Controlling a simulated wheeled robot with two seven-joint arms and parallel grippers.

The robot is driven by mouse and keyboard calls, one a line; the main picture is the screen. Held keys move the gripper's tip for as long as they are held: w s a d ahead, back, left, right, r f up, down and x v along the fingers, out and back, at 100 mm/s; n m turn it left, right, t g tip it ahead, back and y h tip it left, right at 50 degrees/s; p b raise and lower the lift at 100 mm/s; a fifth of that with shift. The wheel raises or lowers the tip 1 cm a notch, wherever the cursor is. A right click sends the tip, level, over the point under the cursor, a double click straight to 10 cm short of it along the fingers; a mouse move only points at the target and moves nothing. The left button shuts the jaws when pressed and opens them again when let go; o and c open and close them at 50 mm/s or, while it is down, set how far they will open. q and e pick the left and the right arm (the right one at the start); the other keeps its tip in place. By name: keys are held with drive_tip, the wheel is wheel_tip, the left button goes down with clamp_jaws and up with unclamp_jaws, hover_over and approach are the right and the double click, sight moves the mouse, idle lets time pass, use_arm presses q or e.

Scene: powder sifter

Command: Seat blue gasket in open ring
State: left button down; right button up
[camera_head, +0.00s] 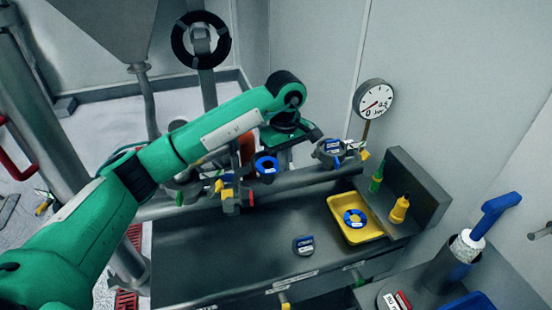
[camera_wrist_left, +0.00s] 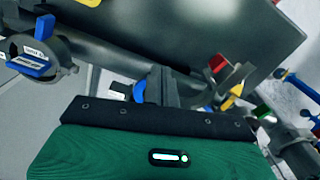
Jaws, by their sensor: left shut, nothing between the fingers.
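A blue ring gasket (camera_head: 355,218) with a white label lies in the yellow tray (camera_head: 345,238). Another blue ring (camera_head: 266,166) stands on the pipe run just below my left gripper (camera_head: 276,146); in the left wrist view a blue part (camera_wrist_left: 138,91) shows partly behind the gripper housing. I cannot tell whether this is the open ring's seat. A grey clamp ring (camera_head: 329,151) with a blue, white-labelled part is to its right, also in the left wrist view (camera_wrist_left: 42,60). My left gripper is shut and empty; its fingertips are mostly hidden.
A small dark labelled part (camera_head: 303,245) lies on the dark bench (camera_head: 235,258). A green bottle (camera_head: 377,177), a yellow bottle (camera_head: 399,208) and a pressure gauge (camera_head: 373,100) stand at the right. Red and yellow fittings (camera_head: 228,195) sit left of the gripper. The bench front is mostly clear.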

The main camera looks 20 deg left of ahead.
sight(272, 172)
use_arm(q)
drive_tip(key=w+a+f+p, duration=0.2)
drive_tip(key=a+f+p, duration=0.1)
drive_tip(key=f+p, duration=0.2)
drive_tip(key=shift+w+f, duration=0.3)
drive_tip(key=shift+f, duration=1.05)
drive_tip(key=w+a+b, duration=0.1)
drive_tip(key=b, duration=0.1)
drive_tip(key=shift+a+f+b, duration=0.1)
drive_tip(key=shift+f+b, duration=0.1)
drive_tip(key=shift+b, duration=0.2)
drive_tip(key=shift+w+a+r, duration=0.1)
drive_tip(key=shift+r, duration=0.25)
